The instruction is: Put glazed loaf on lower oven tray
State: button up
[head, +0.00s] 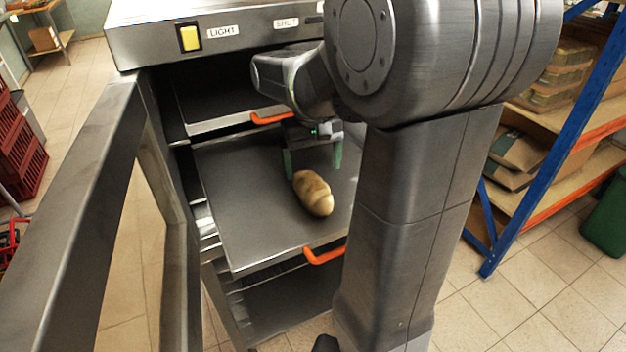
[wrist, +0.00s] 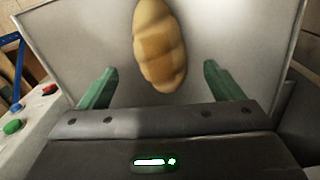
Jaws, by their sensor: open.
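The glazed loaf (head: 313,194) is golden brown and lies on the lower oven tray (head: 245,220), a flat grey sheet with an orange handle, pulled partway out of the oven. My gripper (head: 312,172) is over the tray just behind the loaf, with its green fingers apart. In the wrist view, the loaf (wrist: 159,45) lies beyond and between the open fingertips (wrist: 158,80), with clear gaps on both sides. The tray (wrist: 75,40) fills the background there. Nothing is held.
The oven door (head: 90,190) stands open at left. An upper tray with an orange handle (head: 272,118) sits above my gripper. A blue-framed rack (head: 540,140) stands at right, and red crates (head: 20,150) are at far left.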

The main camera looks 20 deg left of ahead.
aim_at(312, 183)
jog(key=shift+r, duration=2.2)
